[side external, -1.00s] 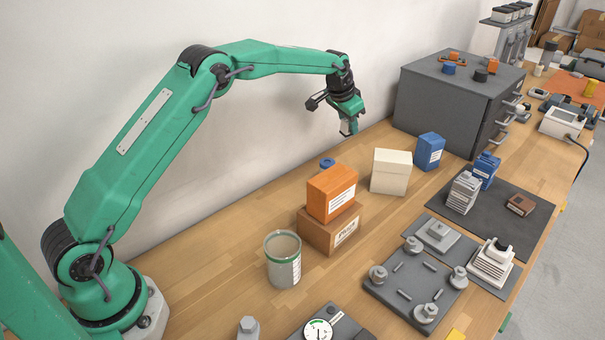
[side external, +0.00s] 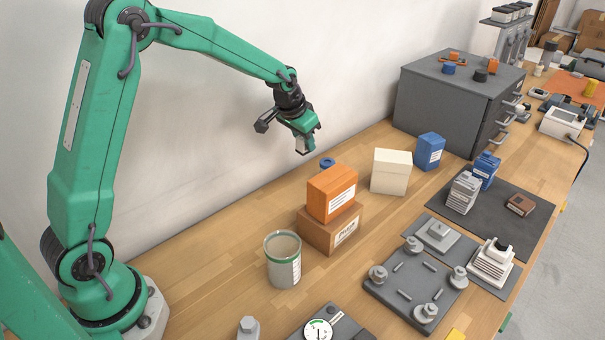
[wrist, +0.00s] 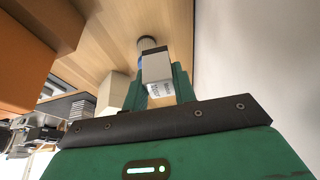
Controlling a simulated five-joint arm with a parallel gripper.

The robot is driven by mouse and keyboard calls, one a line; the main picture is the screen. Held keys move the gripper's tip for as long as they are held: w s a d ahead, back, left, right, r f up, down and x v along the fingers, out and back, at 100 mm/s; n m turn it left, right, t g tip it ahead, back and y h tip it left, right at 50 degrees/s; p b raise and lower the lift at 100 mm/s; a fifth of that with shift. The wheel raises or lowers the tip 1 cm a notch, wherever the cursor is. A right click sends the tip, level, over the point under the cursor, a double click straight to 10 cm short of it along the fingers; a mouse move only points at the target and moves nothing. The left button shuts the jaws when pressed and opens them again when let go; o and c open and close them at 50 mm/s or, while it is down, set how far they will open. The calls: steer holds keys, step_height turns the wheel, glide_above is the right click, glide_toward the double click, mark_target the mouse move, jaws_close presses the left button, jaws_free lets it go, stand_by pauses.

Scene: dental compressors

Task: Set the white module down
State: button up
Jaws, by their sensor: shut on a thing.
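My gripper (side external: 306,143) is shut on the white module (side external: 302,146), a small pale block. It holds the module in the air above the back of the bench, near the wall and above and left of the orange box. In the wrist view the module (wrist: 157,68) sits between the green fingers of my gripper (wrist: 160,88), and a label with dark print shows on its near face. The fingers hide part of its sides.
An orange box (side external: 331,193) sits on a brown carton (side external: 330,231). A cream box (side external: 390,172), a blue box (side external: 429,151) and a grey cabinet (side external: 440,105) stand to the right. A grey can (side external: 283,261) stands in front. Bare wood (side external: 215,235) lies left.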

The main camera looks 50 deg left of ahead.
steer(key=s+f+n, duration=0.1)
steer(key=s+f, duration=0.1)
steer(key=s, duration=0.8)
steer(key=s+f+n, duration=0.1)
steer(key=s+f, duration=0.1)
steer(key=s, duration=0.8)
steer(key=shift+w+d+f, duration=0.1)
steer(key=shift+f, duration=0.9)
steer(key=shift+w+d+f, duration=0.1)
steer(key=shift+f, duration=0.9)
steer(key=shift+f, duration=1.75)
steer(key=shift+f, duration=0.15)
steer(key=o, duration=1)
steer(key=shift+r, duration=0.25)
